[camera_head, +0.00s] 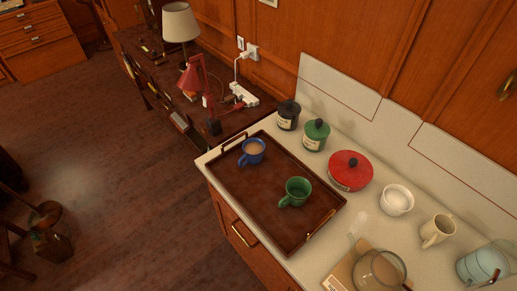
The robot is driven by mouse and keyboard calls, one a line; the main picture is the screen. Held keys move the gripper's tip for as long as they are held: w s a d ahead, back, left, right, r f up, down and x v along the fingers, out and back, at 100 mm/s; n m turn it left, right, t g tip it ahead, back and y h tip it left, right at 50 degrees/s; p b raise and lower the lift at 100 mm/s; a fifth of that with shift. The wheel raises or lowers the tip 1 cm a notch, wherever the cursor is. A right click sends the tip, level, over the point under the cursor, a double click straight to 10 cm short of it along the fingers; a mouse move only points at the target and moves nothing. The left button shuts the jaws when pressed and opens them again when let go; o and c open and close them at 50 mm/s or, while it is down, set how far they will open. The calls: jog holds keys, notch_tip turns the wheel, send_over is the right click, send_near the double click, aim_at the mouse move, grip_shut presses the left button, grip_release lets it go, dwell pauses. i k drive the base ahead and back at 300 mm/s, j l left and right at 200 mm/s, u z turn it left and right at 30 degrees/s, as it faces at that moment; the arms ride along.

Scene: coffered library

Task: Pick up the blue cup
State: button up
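The blue cup (252,152) stands upright on the left part of a brown wooden tray (262,190). It holds a light brown drink, and its handle points to the lower left. The tray lies on a pale countertop (360,228). A green cup (297,191) stands on the same tray, to the right of the blue cup and nearer the front. My gripper does not show in the head view.
Behind the tray stand a black jar (288,115), a green jar (316,134) and a red lidded pot (350,171). A white bowl (397,199), cream mug (437,230) and glass bowl (380,270) stand right. A red lamp (195,76) stands on the side table.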

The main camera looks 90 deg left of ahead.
aim_at(254, 149)
jog(key=u, duration=3.15)
jog(key=i+j+z, duration=0.15)
jog(key=i+j, duration=0.2)
jog(key=i+j+z, duration=0.15)
jog(key=i+j, duration=0.15)
jog(key=i+j+z, duration=0.15)
jog(key=i+j, duration=0.15)
jog(key=j, duration=0.15)
jog(key=i+j+z, duration=0.15)
jog(key=j, duration=0.3)
jog(key=i, duration=0.1)
